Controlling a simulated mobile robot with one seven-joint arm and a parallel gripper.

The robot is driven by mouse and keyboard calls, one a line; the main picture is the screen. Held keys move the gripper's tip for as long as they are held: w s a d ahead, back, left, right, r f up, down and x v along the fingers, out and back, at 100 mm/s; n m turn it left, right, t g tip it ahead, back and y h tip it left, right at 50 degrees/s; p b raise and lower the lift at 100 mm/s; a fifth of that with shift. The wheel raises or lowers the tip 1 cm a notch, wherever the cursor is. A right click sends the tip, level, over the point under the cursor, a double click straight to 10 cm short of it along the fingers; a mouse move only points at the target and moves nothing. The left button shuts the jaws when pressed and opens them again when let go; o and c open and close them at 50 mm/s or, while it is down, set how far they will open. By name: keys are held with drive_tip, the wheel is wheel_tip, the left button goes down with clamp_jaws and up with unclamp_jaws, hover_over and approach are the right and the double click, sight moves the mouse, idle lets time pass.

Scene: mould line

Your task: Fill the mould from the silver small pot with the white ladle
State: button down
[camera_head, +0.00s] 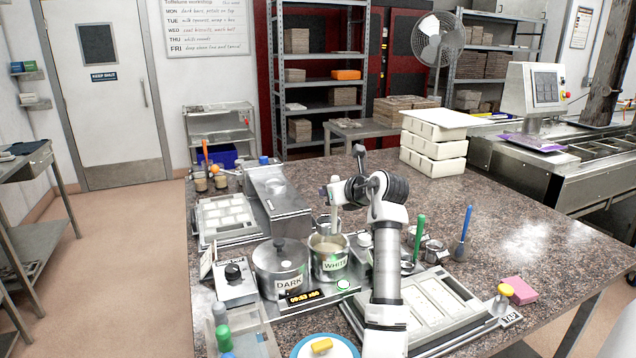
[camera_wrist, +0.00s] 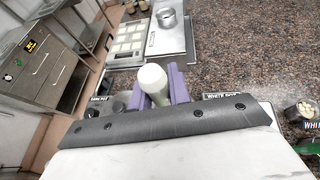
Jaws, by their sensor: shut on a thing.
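The silver small pot labelled WHITE (camera_head: 328,267) stands beside the larger DARK pot (camera_head: 280,272) in the head view, holding pale contents. My gripper (camera_head: 333,192) is above it, shut on the upright white handle of the white ladle (camera_head: 336,222). In the wrist view my purple fingers (camera_wrist: 164,86) close around the white handle (camera_wrist: 153,78). A mould with pale cells (camera_head: 226,216) lies at the table's left, also in the wrist view (camera_wrist: 128,38). Another mould with long cells (camera_head: 432,303) lies right of my arm.
A steel box-like unit (camera_head: 277,198) stands behind the pots. Green-handled (camera_head: 419,235) and blue-handled (camera_head: 465,228) tools stand to the right. A pink sponge (camera_head: 520,290) lies by the right mould. White stacked boxes (camera_head: 433,155) stand at the back. The table's right side is mostly clear.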

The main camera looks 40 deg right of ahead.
sight(336, 210)
drive_tip(key=shift+w+f+b, duration=0.15)
drive_tip(key=shift+f+b, duration=1.9)
drive_tip(key=shift+f, duration=3.45)
drive_tip(key=shift+r+p, duration=1.85)
drive_tip(key=shift+r, duration=3.4)
